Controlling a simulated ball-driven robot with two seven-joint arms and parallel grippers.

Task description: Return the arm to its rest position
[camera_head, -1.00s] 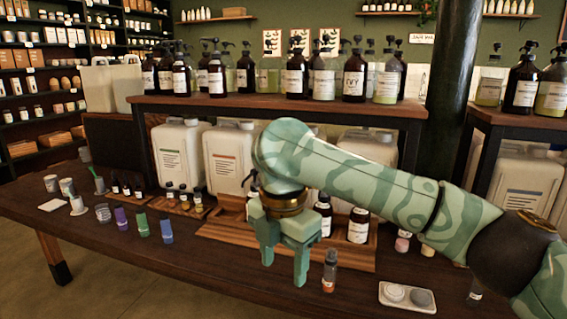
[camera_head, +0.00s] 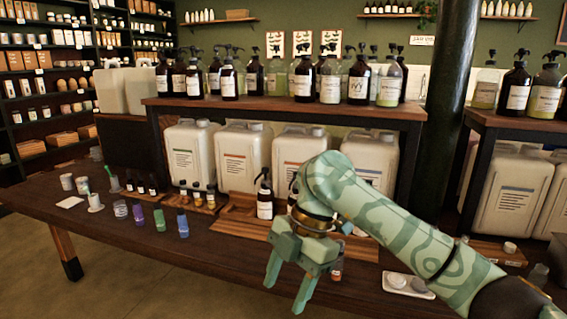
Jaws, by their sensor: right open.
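My right arm comes in from the lower right, pale green with darker markings. Its right gripper (camera_head: 287,290) points down near the front edge of the dark wooden table (camera_head: 110,228). Its fingers are apart and nothing shows between them. A dark pump bottle (camera_head: 265,198) stands on the wooden tray (camera_head: 236,226) behind the gripper. The arm hides other things on that tray. My left gripper is not in view.
White canisters (camera_head: 243,155) stand under a shelf (camera_head: 290,108) bearing several pump bottles. Purple, green and blue small bottles (camera_head: 160,220) stand on the left. A pale dish (camera_head: 408,284) with two round pieces lies beneath the arm. Free floor lies in front of the table.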

